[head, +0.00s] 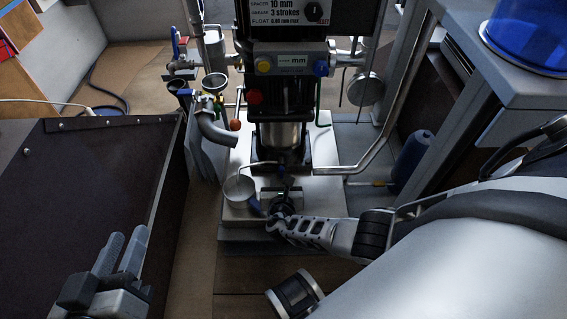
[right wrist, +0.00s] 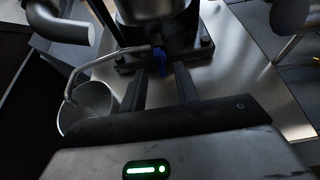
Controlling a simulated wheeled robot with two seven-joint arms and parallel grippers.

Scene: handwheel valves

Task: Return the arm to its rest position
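My right arm (head: 340,235) reaches in from the right, over the front of the machine's metal base plate. Its gripper (head: 281,192) is low, just in front of the dark machine foot. In the right wrist view its two dark fingers (right wrist: 160,88) stand apart with nothing between them. A small blue lever (right wrist: 160,56) on a thin bent pipe shows just beyond the fingertips; whether they touch it I cannot tell. My left gripper (head: 130,240) is at the lower left, over the dark panel. Its grey fingers are side by side, and their gap is unclear.
The machine (head: 284,100) stands at centre, with a round metal cup (head: 239,188) left of my right gripper. A large dark panel (head: 70,190) fills the left. A grey cabinet (head: 510,90) with a blue container (head: 530,35) stands at right. A blue cylinder (head: 412,155) is beside it.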

